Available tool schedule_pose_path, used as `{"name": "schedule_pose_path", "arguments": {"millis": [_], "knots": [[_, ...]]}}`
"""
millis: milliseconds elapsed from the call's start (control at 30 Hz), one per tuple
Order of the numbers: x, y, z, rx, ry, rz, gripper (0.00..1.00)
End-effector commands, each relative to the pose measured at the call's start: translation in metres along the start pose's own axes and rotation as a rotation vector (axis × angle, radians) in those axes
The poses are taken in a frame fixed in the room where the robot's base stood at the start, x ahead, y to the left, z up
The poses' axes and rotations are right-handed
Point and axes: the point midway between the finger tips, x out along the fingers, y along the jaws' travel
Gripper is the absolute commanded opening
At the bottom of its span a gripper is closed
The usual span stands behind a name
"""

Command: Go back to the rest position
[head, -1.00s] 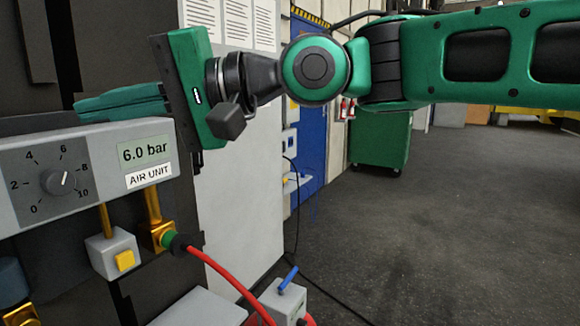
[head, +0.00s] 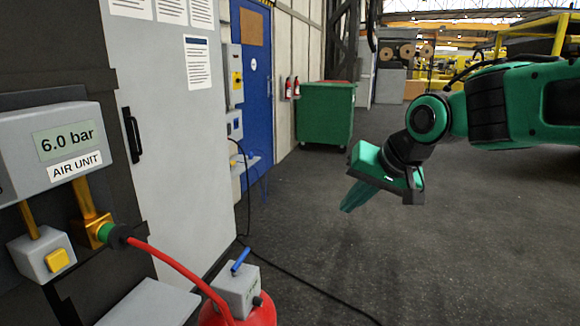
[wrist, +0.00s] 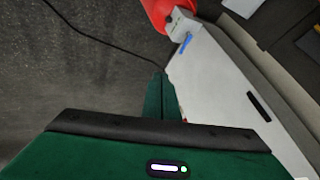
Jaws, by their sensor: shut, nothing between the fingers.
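My gripper (head: 346,207) is in the right half of the head view, off the air unit, above open dark floor. Its green fingers point down and to the left, shut and empty. In the wrist view, the fingers (wrist: 160,80) are pressed together with nothing between them. The air unit (head: 50,140) is at the left of the head view. Its display reads 6.0 bar.
A red hose (head: 175,265) runs from the air unit to a red tank (head: 262,312) with a grey box and blue lever. A black cable (head: 300,285) lies on the floor. A grey cabinet (head: 175,140) stands left. A green bin (head: 326,113) stands behind; the floor between is clear.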

Motion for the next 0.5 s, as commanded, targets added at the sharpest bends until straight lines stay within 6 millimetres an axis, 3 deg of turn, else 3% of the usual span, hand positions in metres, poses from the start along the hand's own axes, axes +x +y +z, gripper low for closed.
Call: {"name": "schedule_pose_path", "arguments": {"millis": [33, 100, 267, 400, 500], "knots": [[-0.004, 0.033, 0.004, 0.023, -0.006, 0.056, 0.00], [-0.011, 0.077, 0.014, 0.050, -0.023, 0.134, 0.00], [-0.035, 0.171, 0.053, 0.127, -0.091, 0.293, 0.00], [-0.061, 0.241, 0.105, 0.215, -0.180, 0.405, 0.00], [-0.080, 0.278, 0.148, 0.282, -0.253, 0.458, 0.00]]}}
